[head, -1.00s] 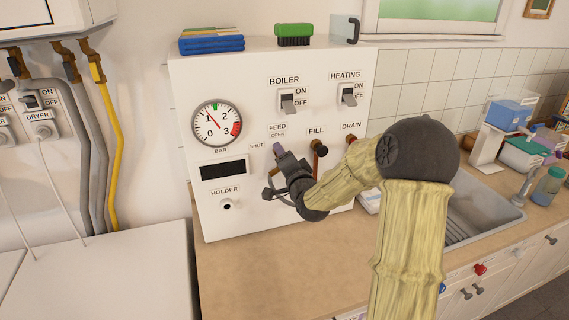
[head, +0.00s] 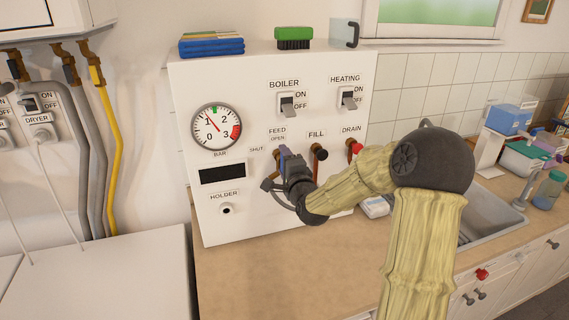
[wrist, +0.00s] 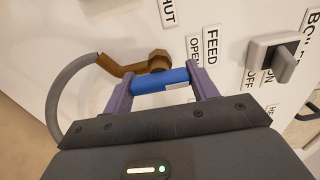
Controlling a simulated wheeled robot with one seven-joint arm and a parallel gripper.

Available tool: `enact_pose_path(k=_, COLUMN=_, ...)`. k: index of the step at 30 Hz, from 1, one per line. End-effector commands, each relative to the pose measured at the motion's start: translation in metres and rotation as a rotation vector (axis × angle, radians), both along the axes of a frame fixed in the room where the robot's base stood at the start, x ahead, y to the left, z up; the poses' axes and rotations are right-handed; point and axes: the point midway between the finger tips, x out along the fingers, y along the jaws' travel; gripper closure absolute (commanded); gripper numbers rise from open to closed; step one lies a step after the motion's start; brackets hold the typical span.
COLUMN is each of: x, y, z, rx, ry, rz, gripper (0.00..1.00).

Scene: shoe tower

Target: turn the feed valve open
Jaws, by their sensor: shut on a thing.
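The feed valve shows in the wrist view as a brass fitting (wrist: 158,60) with a blue handle (wrist: 160,82). My gripper (wrist: 163,85) has its two purple fingers at the ends of the blue handle and is shut on it. In the head view my gripper (head: 284,153) is at the front panel, below the FEED and OPEN labels and right of SHUT. There the gripper covers most of the valve; a bit of brass (head: 276,155) shows beside it. The handle's exact angle cannot be told.
The fill valve (head: 319,153) with a black knob and the drain valve (head: 355,147) with a red knob are close on the right. The boiler switch (head: 288,105) and pressure gauge (head: 216,127) are above. A grey hose (wrist: 70,88) curves beside the feed valve. The counter (head: 260,265) below is clear.

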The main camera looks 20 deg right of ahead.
Motion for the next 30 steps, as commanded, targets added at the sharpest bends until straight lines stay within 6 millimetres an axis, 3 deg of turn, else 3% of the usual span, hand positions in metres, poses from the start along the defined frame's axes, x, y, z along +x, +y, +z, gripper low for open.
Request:
enact_pose_path(k=5, x=0.0, y=-0.001, z=-0.002, rx=0.004, ry=0.005, rz=-0.002, gripper=0.65)
enact_pose_path(k=6, x=0.0, y=-0.001, z=-0.002, rx=0.004, ry=0.005, rz=-0.002, gripper=0.36)
enact_pose_path(k=9, x=0.0, y=-0.001, z=-0.002, rx=0.003, ry=0.004, rz=-0.002, gripper=0.2)
enact_pose_path(k=20, x=-0.004, y=-0.001, z=-0.001, rx=0.0, ry=0.001, rz=-0.001, gripper=0.2)
enact_pose_path(k=26, x=-0.027, y=-0.001, z=-0.002, rx=-0.002, ry=0.002, rz=-0.001, gripper=0.2)
enact_pose_path(k=30, x=-0.052, y=-0.001, z=-0.002, rx=-0.003, ry=0.003, rz=0.001, gripper=0.2)
